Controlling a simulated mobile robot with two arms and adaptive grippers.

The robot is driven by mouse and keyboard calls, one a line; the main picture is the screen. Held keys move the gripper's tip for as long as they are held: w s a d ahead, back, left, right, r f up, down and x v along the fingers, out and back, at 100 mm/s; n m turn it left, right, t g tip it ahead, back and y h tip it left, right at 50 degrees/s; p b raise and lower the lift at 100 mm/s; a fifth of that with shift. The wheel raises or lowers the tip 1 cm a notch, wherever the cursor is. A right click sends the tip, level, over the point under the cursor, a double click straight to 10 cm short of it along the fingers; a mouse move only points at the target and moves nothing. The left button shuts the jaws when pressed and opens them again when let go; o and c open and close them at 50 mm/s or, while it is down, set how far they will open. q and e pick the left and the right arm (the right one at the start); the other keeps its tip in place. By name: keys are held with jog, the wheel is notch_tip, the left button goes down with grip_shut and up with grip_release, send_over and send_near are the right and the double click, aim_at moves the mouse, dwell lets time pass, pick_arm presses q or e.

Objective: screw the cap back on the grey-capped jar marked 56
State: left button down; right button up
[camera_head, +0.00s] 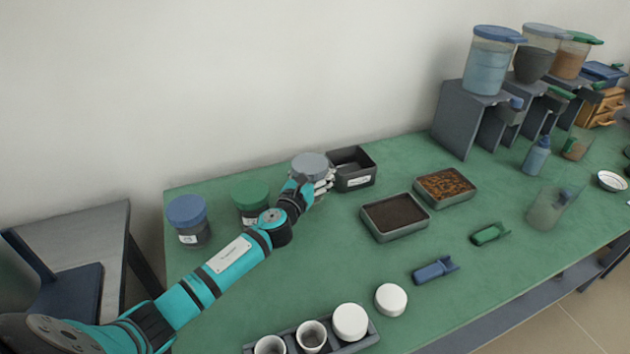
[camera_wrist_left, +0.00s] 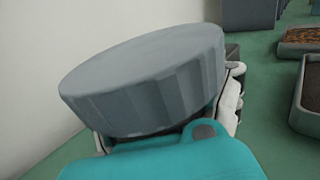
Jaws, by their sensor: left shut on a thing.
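The grey cap (camera_head: 309,166) is at the far side of the green table, left of a dark square bin. My left gripper (camera_head: 318,186) is shut on the grey cap, with its white fingers around the cap's side. In the left wrist view the grey cap (camera_wrist_left: 150,80) fills the middle, ribbed on its side and slightly tilted in the picture. The jar under it is hidden by my gripper and arm, so I cannot tell how the cap sits on it. The marking 56 is not readable. My right gripper is not in view.
A blue-capped jar (camera_head: 187,220) and a green-capped jar (camera_head: 251,202) stand to the left. The dark bin (camera_head: 352,168) is close on the right. Trays of dark powder (camera_head: 394,217) and brown bits (camera_head: 444,187) lie further right. A white lid (camera_head: 391,299) lies in front.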

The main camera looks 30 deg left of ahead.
pick_arm(q)
notch_tip(320, 180, down, 3)
jog(key=shift+f+b, duration=0.2)
jog(key=shift+b, duration=0.5)
jog(key=shift+r, duration=0.1)
jog(key=shift+c, duration=2.2)
grip_release()
jog(key=o, duration=0.4)
jog(key=shift+o, duration=0.2)
